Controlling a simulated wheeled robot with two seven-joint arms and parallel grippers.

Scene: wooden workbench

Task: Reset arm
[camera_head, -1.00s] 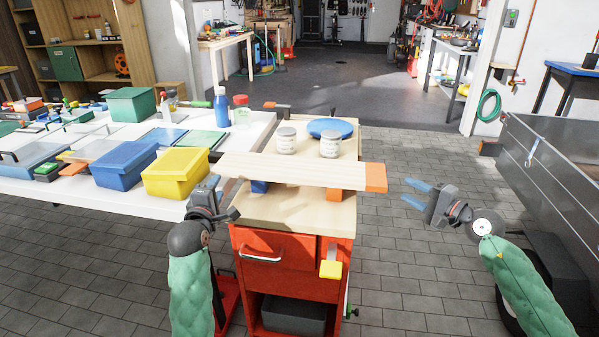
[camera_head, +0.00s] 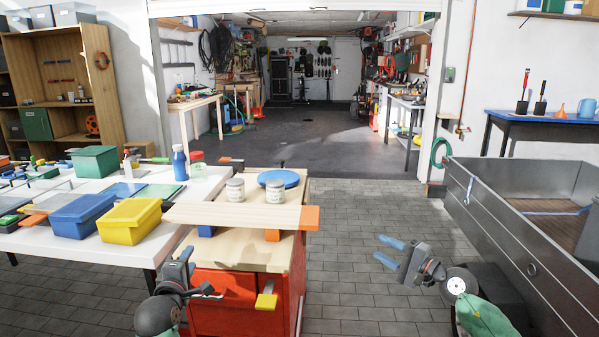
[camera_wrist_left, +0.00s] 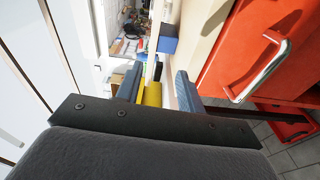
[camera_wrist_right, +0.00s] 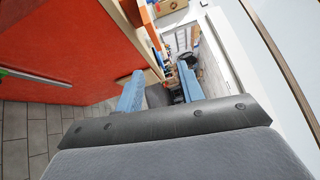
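My left gripper (camera_head: 203,270) is low at the left front corner of the red workbench cart (camera_head: 235,305). Its two blue fingers stand apart with nothing between them in the left wrist view (camera_wrist_left: 158,85). My right gripper (camera_head: 382,250) is over the paved floor, to the right of the cart and clear of it. Its blue fingers are spread and empty, as the right wrist view (camera_wrist_right: 160,82) also shows. Both forearms run out at the bottom of the head view. Neither gripper holds anything.
A wooden board (camera_head: 240,215) with an orange end lies across the cart top, near two cans (camera_head: 235,190) and a blue disc (camera_head: 279,178). A yellow bin (camera_head: 130,222) and blue bin (camera_head: 82,216) stand on the white table. A grey metal trailer (camera_head: 500,215) stands at right.

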